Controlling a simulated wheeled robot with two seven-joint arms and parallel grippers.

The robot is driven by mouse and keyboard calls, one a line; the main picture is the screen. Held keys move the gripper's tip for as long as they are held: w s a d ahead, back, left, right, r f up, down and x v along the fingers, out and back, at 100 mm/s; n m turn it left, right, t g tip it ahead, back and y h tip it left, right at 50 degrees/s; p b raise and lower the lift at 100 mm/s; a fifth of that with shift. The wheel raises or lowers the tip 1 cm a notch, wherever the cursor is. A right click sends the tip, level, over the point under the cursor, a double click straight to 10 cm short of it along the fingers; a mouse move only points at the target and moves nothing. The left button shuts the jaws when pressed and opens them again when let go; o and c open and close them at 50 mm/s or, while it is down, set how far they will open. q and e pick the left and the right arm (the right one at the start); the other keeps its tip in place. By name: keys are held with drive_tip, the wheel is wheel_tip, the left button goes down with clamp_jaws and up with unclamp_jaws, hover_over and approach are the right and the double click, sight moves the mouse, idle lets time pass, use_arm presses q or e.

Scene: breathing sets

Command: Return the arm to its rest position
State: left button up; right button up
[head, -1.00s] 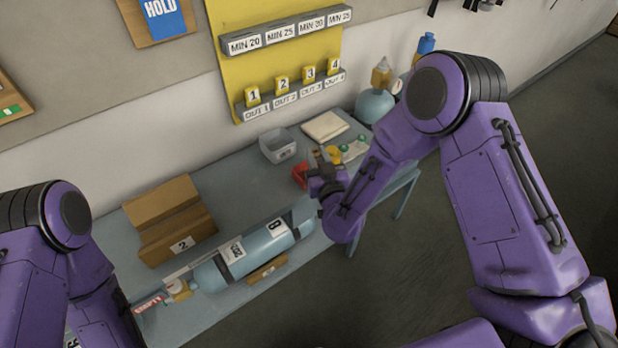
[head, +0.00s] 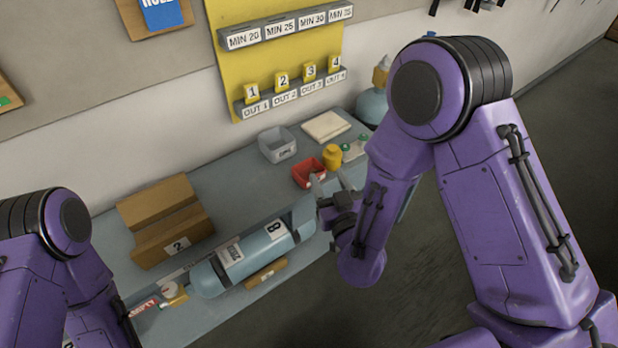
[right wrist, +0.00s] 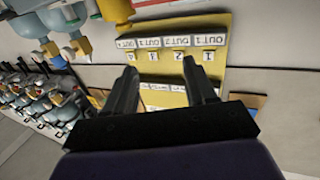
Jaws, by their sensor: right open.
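My right gripper (head: 331,187) is in the air in front of the bench's right part in the head view, with its fingers apart and nothing between them. In the right wrist view its two fingers (right wrist: 163,92) are spread, with the yellow tag board (right wrist: 225,50) behind them. My right arm bends down from the right side. My left arm comes in at the lower left, and its gripper is out of the picture.
Dark floor (head: 420,270) is clear at right.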

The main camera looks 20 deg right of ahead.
drive_tip(key=shift+s, duration=0.8)
drive_tip(key=s+d+f+m+g+h, duration=0.1)
drive_tip(key=s+d+f+m+g, duration=0.3)
drive_tip(key=f, duration=0.5)
drive_tip(key=s+d+f+m+g+h, duration=0.1)
drive_tip(key=s+d+f+g, duration=0.2)
drive_tip(key=s+f+g, duration=0.45)
drive_tip(key=s+d+f+m+g, duration=0.1)
drive_tip(key=s+d+f, duration=0.2)
drive_tip(key=s+f, duration=0.2)
drive_tip(key=s+d+f+g+h, duration=0.1)
drive_tip(key=s+d+f+g, duration=0.1)
drive_tip(key=s, duration=0.6)
wheel_tip(320, 180, down, 3)
drive_tip(key=shift+s+d+r+m, duration=0.15)
drive_tip(key=shift+d+m, duration=0.25)
drive_tip(key=shift+d, duration=0.3)
